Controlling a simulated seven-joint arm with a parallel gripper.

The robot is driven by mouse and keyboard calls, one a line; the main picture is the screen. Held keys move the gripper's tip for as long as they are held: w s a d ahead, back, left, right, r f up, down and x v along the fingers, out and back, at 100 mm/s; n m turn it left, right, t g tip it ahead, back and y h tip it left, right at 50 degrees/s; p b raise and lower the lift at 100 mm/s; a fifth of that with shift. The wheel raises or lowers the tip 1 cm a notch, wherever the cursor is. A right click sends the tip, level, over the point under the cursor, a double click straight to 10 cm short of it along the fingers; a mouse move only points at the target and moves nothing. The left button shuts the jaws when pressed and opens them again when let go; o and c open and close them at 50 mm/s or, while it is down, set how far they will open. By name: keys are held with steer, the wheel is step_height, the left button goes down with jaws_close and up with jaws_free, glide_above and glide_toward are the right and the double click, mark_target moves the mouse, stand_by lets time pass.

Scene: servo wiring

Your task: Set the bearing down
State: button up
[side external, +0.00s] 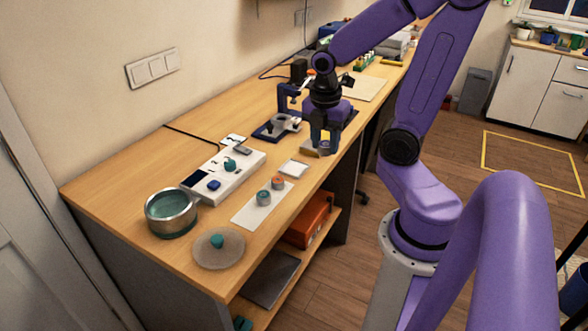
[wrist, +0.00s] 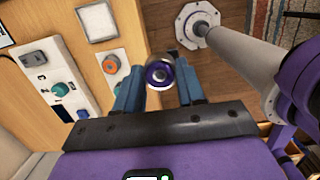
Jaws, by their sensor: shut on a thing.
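The bearing (wrist: 159,74) shows in the wrist view as a small pale metal ring with a dark purple centre. It sits between the tips of my gripper (wrist: 160,78), whose two blue-grey fingers are shut on it. In the side view my gripper (side external: 323,146) points down over the front edge of the wooden bench, by a small tan block (side external: 310,152). The fingers largely hide the bearing there. I cannot tell whether the bearing touches anything below.
A dark blue fixture (side external: 277,128) stands left of my gripper. A small white square pad (side external: 293,168), a white mat (side external: 250,214) with two small spools, a white control box (side external: 226,178) and a metal bowl (side external: 171,211) lie nearer the camera.

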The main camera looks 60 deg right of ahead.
steer(key=shift+s+d, duration=0.2)
steer(key=shift+d+f, duration=0.1)
steer(key=shift+f, duration=0.05)
steer(key=shift+w+d+f, duration=0.2)
steer(key=shift+w, duration=0.25)
steer(key=shift+w+d+f, duration=0.15)
steer(key=shift+w+f, duration=0.05)
steer(key=shift+w, duration=0.25)
steer(key=w+d+f, duration=0.3)
steer(key=w, duration=0.3)
glide_above(295, 168)
steer(key=f, duration=0.5)
steer(key=shift+s+a+f, duration=0.15)
steer(key=shift+s+a, duration=0.05)
steer(key=shift+a, duration=0.2)
steer(key=shift+w+f, duration=0.15)
steer(key=shift+f, duration=0.05)
steer(key=shift+w+d+f, duration=0.1)
steer(key=shift+f, duration=1.55)
steer(key=shift+f, duration=0.15)
